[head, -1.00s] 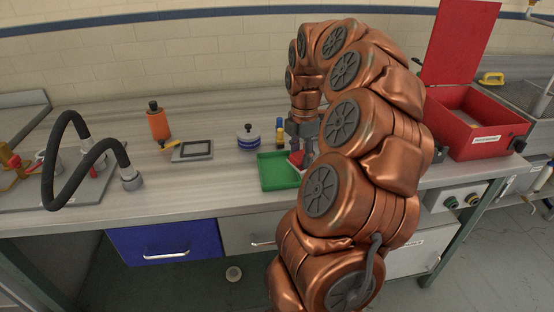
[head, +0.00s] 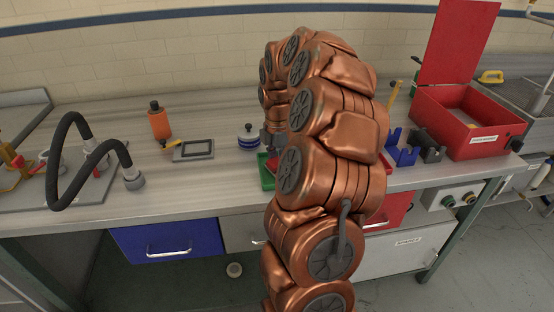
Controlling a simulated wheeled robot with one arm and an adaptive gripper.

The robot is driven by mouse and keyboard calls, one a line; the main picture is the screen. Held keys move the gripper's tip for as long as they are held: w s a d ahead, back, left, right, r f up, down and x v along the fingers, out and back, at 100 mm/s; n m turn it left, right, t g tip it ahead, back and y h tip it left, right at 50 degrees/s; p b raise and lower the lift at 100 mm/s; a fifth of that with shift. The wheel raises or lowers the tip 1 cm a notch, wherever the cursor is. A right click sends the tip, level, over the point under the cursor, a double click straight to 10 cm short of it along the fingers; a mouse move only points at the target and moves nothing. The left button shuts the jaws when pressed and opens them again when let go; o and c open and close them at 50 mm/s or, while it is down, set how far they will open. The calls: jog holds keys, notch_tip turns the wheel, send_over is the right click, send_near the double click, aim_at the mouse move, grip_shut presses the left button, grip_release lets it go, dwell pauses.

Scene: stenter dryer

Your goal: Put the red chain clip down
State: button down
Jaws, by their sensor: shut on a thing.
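My gripper (head: 272,149) is low over the green tray (head: 264,178) on the workbench, pointing down. It is shut on the red chain clip (head: 272,163), of which only a small red part shows below the fingers. The clip is over or in the tray; I cannot tell if it touches the tray floor. My copper-coloured arm hides most of the tray's right side and part of the clip.
A grey framed plate (head: 194,150) and an orange bottle (head: 159,122) are further left. A blue holder (head: 403,150) and an open red box (head: 465,125) are at right.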

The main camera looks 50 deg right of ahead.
aim_at(277, 161)
jog(key=shift+f, duration=0.15)
jog(key=c, duration=0.6)
grip_release()
notch_tip(277, 161, up, 12)
jog(key=shift+r+b, duration=0.15)
jog(key=shift+b, duration=0.75)
